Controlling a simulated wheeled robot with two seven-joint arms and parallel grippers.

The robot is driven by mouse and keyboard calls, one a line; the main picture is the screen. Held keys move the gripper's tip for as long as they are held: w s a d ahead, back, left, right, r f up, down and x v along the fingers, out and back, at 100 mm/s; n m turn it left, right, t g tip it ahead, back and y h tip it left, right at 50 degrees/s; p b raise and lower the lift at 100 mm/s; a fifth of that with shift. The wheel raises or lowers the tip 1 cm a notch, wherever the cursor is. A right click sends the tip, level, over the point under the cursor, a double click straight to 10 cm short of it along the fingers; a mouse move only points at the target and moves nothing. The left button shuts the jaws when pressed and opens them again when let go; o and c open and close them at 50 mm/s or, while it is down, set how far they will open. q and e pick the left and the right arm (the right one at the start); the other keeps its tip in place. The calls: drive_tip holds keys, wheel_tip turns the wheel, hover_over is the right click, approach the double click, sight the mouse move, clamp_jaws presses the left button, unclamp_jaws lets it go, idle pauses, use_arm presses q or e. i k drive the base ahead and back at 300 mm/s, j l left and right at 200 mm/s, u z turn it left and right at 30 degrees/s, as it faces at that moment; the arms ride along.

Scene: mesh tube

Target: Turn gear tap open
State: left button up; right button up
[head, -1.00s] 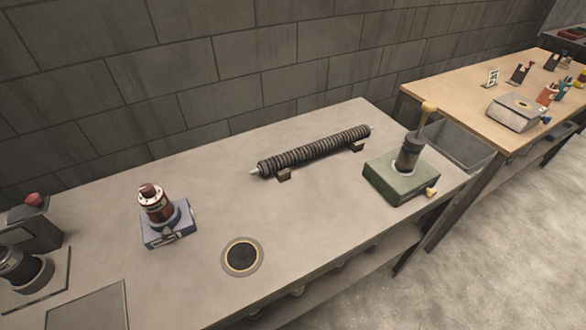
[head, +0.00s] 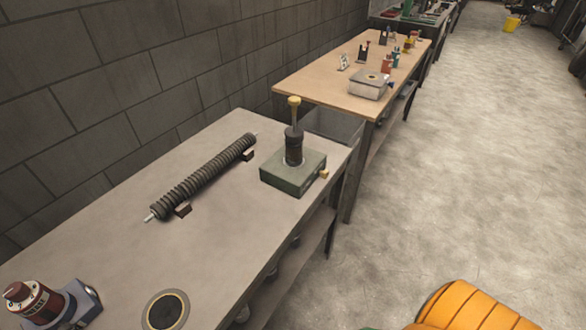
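No label names a gear tap, so I cannot tell for certain which fixture it is. A green box (head: 293,174) on the grey workbench carries an upright dark cylinder (head: 293,147) with a yellow-knobbed lever (head: 294,110) standing up from it. A small yellow knob (head: 324,174) sticks out of the box's right side. Neither of my grippers is in view.
A ribbed dark tube (head: 204,177) lies on brackets along the grey workbench (head: 120,232). A round yellow-rimmed disc (head: 166,310) is set near its front edge. A grey bin (head: 333,126) and wooden table (head: 318,82) stand beyond. The floor (head: 455,170) at right is open.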

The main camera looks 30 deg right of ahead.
sight(325, 173)
drive_tip(key=z, duration=1.35)
